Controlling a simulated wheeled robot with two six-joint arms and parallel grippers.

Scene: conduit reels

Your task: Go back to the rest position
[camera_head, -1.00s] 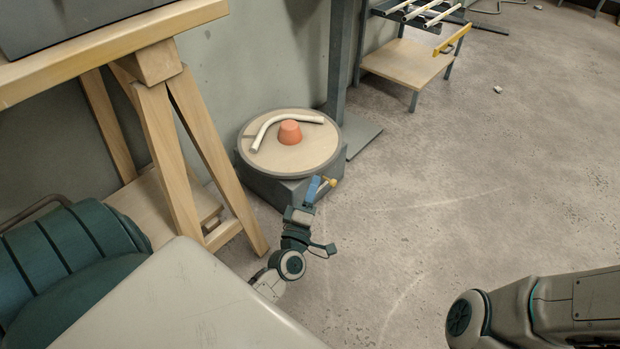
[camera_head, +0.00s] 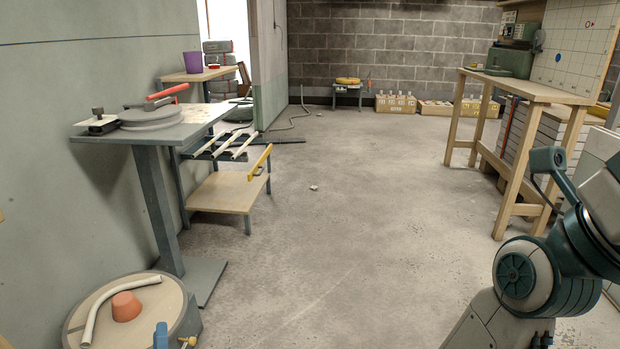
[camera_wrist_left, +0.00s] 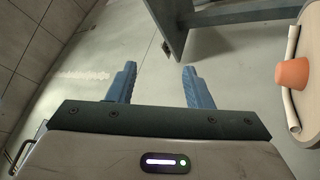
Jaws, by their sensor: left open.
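My left gripper (camera_head: 172,341) shows only at the bottom edge of the head view, just right of the low round reel (camera_head: 187,318). In the left wrist view its two blue fingers (camera_wrist_left: 160,84) stand apart with nothing between them. A bent white conduit (camera_head: 96,312) and an orange cone-shaped hub (camera_head: 126,306) are on top of the reel. They also show at the right of the left wrist view, the conduit (camera_wrist_left: 291,45) beside the hub (camera_wrist_left: 292,74), clear of the fingers. My right arm (camera_head: 530,275) is at the lower right; its fingers are not visible.
A grey pedestal table (camera_head: 190,128) with a bending tool stands at the left. Behind it is a low rack (camera_head: 222,192) with white tubes. A wooden workbench (camera_head: 530,90) stands at the right. The floor between is mostly clear, with a small white scrap (camera_head: 314,188).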

